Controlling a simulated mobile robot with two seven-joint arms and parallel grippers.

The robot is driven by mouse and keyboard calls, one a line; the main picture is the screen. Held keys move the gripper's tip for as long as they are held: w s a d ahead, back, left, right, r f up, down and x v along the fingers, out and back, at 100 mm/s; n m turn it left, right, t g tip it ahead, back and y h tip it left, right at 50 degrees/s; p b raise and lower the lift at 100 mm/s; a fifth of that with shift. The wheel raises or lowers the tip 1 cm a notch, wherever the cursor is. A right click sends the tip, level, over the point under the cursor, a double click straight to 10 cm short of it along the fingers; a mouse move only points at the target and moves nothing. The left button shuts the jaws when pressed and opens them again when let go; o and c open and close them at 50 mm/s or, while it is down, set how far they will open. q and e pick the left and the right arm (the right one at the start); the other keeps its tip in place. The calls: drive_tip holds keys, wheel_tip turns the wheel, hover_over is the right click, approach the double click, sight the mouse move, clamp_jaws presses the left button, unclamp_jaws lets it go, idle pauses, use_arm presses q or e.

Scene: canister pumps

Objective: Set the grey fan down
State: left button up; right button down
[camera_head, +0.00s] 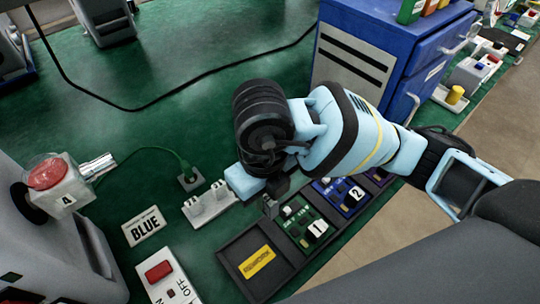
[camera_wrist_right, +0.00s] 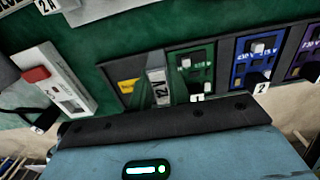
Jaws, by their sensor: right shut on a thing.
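My right gripper (camera_head: 269,198) reaches down over the front of the green bench, just above the black tray (camera_head: 240,252). It is shut on a small grey piece (camera_head: 271,208), which I take for the grey fan. This piece also shows in the wrist view with a 12V label (camera_wrist_right: 159,88), upright between the yellow label and the green module 1. Most of it is hidden by the gripper, and I cannot tell whether it touches the tray. My left gripper is not in view.
The green module (camera_head: 306,230) and blue module (camera_head: 344,198) sit in the tray's row. A white socket strip (camera_head: 209,205), a BLUE sign (camera_head: 144,226) and a red-switch box (camera_head: 167,280) lie left. A blue cabinet (camera_head: 385,60) stands behind; a black cable crosses the bench.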

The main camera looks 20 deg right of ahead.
drive_tip(key=w+d, duration=0.2)
drive_tip(key=w, duration=0.2)
drive_tip(key=w+d+f, duration=0.1)
drive_tip(key=w+d, duration=0.1)
drive_tip(key=w, duration=0.3)
drive_tip(key=w+d, duration=0.2)
drive_tip(key=w, duration=0.3)
drive_tip(key=shift+f, duration=0.15)
drive_tip(key=shift+w+d, duration=0.2)
drive_tip(key=shift+w, duration=0.05)
drive_tip(key=shift+f, duration=1.8)
drive_tip(key=shift+f, duration=0.15)
drive_tip(key=c, duration=1.3)
unclamp_jaws()
drive_tip(key=shift+c, duration=0.2)
